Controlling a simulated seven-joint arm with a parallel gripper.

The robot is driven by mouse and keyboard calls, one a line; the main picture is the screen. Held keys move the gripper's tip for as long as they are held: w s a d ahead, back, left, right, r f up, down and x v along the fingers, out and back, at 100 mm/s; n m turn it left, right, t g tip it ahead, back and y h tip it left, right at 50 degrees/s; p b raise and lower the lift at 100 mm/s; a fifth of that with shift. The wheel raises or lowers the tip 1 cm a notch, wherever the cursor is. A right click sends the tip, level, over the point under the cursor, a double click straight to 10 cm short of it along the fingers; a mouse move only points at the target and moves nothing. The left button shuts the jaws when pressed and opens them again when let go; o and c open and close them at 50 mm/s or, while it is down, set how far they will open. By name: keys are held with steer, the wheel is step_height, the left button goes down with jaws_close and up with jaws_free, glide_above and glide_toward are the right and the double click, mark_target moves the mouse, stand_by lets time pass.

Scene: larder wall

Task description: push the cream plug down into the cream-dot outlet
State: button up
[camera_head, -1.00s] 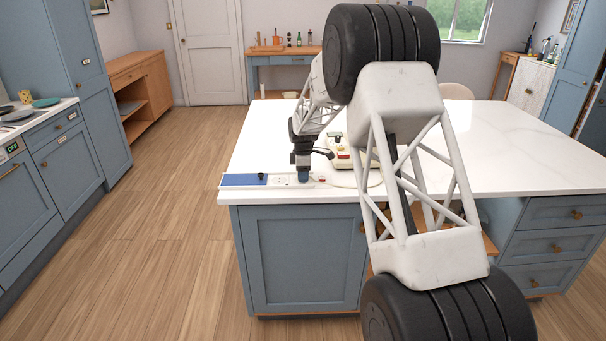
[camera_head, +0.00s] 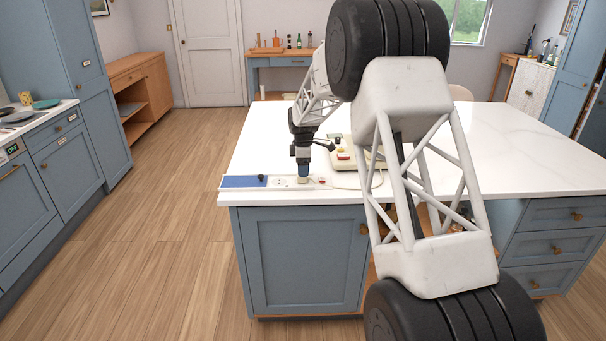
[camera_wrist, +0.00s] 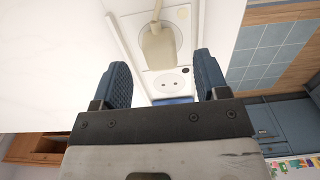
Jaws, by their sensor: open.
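The cream plug (camera_wrist: 158,48) stands in the wrist view on a round socket face of the white outlet strip (camera_wrist: 118,35), its cord end toward the top. It also shows as a small pale block (camera_head: 303,181) in the head view, under my fingertips. How deep it sits, I cannot tell. My gripper (camera_wrist: 161,62) is open, its blue fingers apart on either side of the plug's line and nearer the camera. In the head view my gripper (camera_head: 304,172) points down just above the plug.
An empty two-hole outlet (camera_wrist: 173,84) with a dark dot is beside the plug. A cream appliance (camera_head: 342,157) stands behind. The countertop (camera_head: 490,150) at right is clear.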

steer(key=shift+r, duration=2)
steer(key=shift+s+d+r, duration=0.1)
steer(key=shift+s+r, duration=0.1)
steer(key=s+d+r+m, duration=0.3)
steer(key=s+r, duration=0.3)
steer(key=s, duration=0.4)
steer(key=s+d+r+m+t, duration=0.1)
steer(key=s+d+r+m, duration=0.3)
steer(key=s, duration=0.6)
steer(key=s+d+r+m, duration=0.2)
steer(key=s+d+r, duration=0.1)
steer(key=s+r, duration=0.55)
steer(key=s+d+f+m, duration=0.1)
steer(key=s+f+m, duration=0.1)
steer(key=s, duration=1)
steer(key=s+d+f+m+t, duration=0.1)
steer(key=s+m, duration=0.3)
steer(key=s, duration=0.8)
steer(key=s+d+f+m, duration=0.2)
steer(key=s+f+m, duration=0.1)
steer(key=s, duration=0.9)
steer(key=shift+s+d+t, duration=0.3)
steer(key=shift+d, duration=0.1)
